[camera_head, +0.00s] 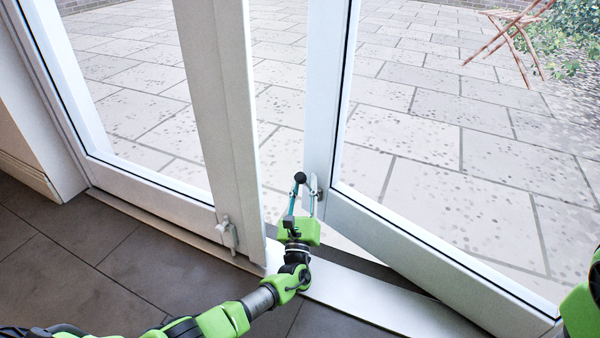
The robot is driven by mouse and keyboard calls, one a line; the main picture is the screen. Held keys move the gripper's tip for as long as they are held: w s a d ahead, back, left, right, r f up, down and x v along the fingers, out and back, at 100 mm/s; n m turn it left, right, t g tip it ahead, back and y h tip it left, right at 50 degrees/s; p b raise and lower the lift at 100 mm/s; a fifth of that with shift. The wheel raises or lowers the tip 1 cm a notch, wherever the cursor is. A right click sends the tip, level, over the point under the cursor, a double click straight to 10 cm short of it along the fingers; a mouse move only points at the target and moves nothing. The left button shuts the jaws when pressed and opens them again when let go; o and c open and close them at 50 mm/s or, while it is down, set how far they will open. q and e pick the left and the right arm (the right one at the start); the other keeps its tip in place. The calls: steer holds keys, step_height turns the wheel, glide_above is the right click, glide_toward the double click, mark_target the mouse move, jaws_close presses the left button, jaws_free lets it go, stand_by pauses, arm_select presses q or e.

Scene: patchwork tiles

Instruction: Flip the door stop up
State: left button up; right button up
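A small metal door stop (317,190) sits low on the near edge of the open right glass door. My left gripper (303,187) is right beside it, with its thin teal fingers pointing up and away from me. A dark round knob (300,177) shows at the fingertips; I cannot tell whether it belongs to the stop or the gripper. The fingers partly cover the stop, so contact and finger opening are unclear. My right gripper is out of view; only a green part of my right side shows at the right edge.
The left glass door (222,130) has a metal fitting (228,234) low on it. The right door (440,262) stands ajar over a white threshold (365,300). Stone paving (440,140) lies outside, with dark floor tiles (60,270) inside.

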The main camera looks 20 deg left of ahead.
arm_select(q)
steer(key=shift+w+r, duration=0.1)
steer(key=shift+w, duration=0.05)
jaws_close()
steer(key=shift+r+p, duration=0.25)
steer(key=shift+p, duration=0.25)
steer(key=m+g+p, duration=0.1)
steer(key=p, duration=0.1)
steer(key=w+h+p, duration=0.1)
steer(key=p, duration=0.1)
steer(key=shift+w+d+r+m+g, duration=0.2)
steer(key=shift+d+r+m+g, duration=0.05)
steer(key=shift+r+m+g, duration=0.15)
steer(key=shift+w+f+p, duration=0.15)
steer(key=shift+p, duration=0.45)
steer(key=shift+f, duration=0.1)
